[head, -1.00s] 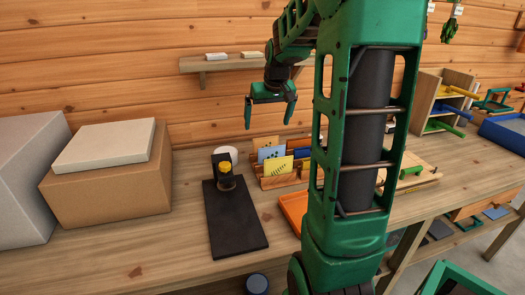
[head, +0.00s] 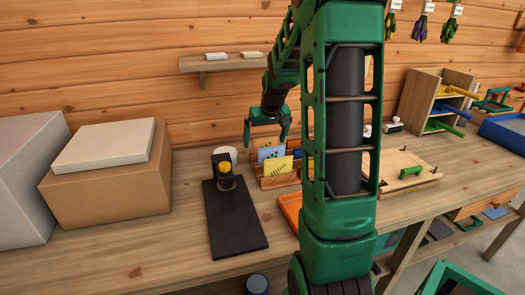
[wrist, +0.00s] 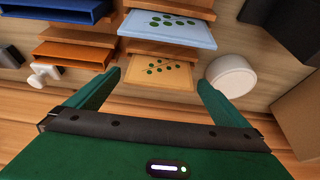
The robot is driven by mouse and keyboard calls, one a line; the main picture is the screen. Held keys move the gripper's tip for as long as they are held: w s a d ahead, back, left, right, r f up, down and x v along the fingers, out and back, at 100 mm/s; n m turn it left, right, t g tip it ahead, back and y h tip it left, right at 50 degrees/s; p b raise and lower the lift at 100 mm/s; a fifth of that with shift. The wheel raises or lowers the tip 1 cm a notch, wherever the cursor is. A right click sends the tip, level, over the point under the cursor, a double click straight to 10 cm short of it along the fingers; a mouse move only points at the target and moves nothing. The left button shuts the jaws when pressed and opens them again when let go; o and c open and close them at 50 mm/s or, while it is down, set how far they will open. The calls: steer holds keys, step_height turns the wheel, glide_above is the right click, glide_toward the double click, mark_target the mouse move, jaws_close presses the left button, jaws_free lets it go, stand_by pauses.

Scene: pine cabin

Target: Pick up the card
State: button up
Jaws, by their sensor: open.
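Several cards stand in a wooden rack (head: 277,183) on the workbench. A yellow card (head: 279,165) with a dark leaf print is at the front and a light blue card (head: 268,153) is behind it. The blue card also shows in the wrist view (wrist: 170,29), beside a tan card (wrist: 158,73) with green dots. Which card is meant, I cannot tell. My gripper (head: 266,140) is open and empty, just above the rack's back. In the wrist view its fingers lie either side of the tan card, apart from it as far as I can see.
A white round container (wrist: 231,75) stands beside the rack. A dark board (head: 236,225) with a yellow-topped jar (head: 226,178) lies to the left. An orange tray (head: 290,208) is in front, partly behind my arm. A shelf (head: 222,64) hangs on the wall above.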

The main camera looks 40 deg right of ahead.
steer(key=c, duration=1.1)
steer(key=shift+r, duration=0.1)
